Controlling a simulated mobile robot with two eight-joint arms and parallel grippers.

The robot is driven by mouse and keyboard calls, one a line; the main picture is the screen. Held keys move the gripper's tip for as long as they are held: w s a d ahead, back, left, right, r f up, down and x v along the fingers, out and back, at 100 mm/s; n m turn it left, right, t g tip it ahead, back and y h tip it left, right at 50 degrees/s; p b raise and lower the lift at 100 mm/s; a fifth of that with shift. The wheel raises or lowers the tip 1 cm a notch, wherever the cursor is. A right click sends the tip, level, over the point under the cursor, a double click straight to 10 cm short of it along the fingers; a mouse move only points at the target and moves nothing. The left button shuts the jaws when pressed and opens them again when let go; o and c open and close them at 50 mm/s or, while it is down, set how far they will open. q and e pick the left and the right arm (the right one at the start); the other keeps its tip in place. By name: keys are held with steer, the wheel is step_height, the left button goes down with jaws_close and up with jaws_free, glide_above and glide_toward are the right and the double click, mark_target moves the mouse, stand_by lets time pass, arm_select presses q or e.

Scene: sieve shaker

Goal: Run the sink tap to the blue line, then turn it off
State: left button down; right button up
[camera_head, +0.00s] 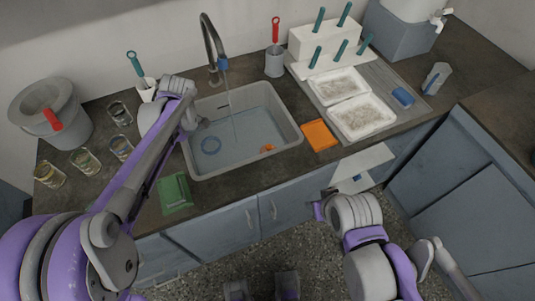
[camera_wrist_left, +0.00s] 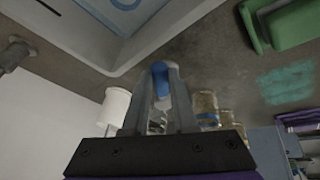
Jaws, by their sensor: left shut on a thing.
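The grey sink basin (camera_head: 188,158) holds pale bluish water, with a blue ring (camera_head: 211,145) and a small orange thing (camera_head: 267,148) in it. The curved tap (camera_head: 207,35) has a blue collar (camera_head: 223,63), and a thin stream falls from it into the basin. A blue line on the basin wall is not clear to me. My left gripper (camera_wrist_left: 160,95) is shut on a small blue-and-white piece (camera_wrist_left: 160,78) beside the sink rim. I cannot tell whether this is a tap handle. My right gripper is not clearly visible past its wrist, in front of the counter.
Several glass jars (camera_head: 85,161) and a grey bucket (camera_head: 45,100) stand left. An orange pad (camera_head: 319,135) and white trays (camera_head: 362,116) are right of the sink. A red-handled tool (camera_head: 275,30) stands behind.

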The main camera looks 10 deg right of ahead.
arm_select(q)
steer(key=s+a+m+t+h, duration=0.1)
steer(key=s+a+m+h, duration=0.3)
steer(key=m, duration=0.6)
steer(key=shift+a+m, duration=0.4)
steer(key=shift+a, duration=0.4)
stand_by(0.4)
steer(key=shift+w+d+n+y, duration=0.25)
steer(key=shift+d+n+y, duration=0.35)
steer(key=shift+n, duration=0.55)
steer(key=shift+w+d+n+y, duration=0.3)
steer(key=shift+d+n, duration=0.45)
steer(key=shift+n, duration=0.4)
steer(key=shift+r, duration=0.1)
stand_by(1.7)
stand_by(0.6)
